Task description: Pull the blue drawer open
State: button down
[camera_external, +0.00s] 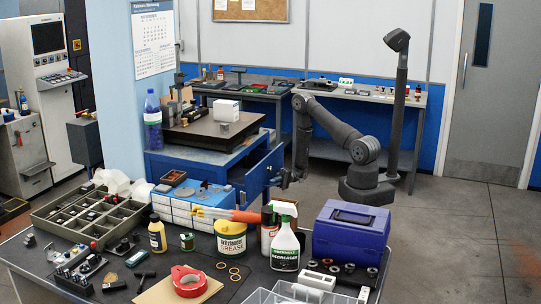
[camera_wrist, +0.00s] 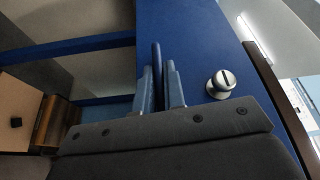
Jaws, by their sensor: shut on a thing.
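The blue drawer (camera_external: 259,174) is on the right side of the blue cabinet in the external view. Its blue front stands out from the cabinet body. In the wrist view the blue front (camera_wrist: 197,45) fills the upper middle, with a round metal lock (camera_wrist: 221,84) on it. My gripper (camera_external: 285,178) is at the drawer's front, to the right of the cabinet. In the wrist view my gripper (camera_wrist: 160,82) is shut on a thin dark blue handle (camera_wrist: 156,55), one finger on each side. The drawer's contents cannot be made out.
A dark plate (camera_external: 213,134) with a white box lies on the cabinet top. The front bench carries a spray bottle (camera_external: 285,240), a grease tub (camera_external: 231,237) and a purple toolbox (camera_external: 350,232). A rear bench (camera_external: 340,95) stands behind my arm. The floor to the right is clear.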

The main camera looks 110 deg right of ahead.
jog(key=s+a, duration=1.1)
jog(key=shift+s, duration=0.1)
jog(key=c, duration=1.5)
grip_release()
jog(key=shift+s, duration=0.1)
jog(key=v, duration=1.7)
jog(key=shift+s, duration=0.1)
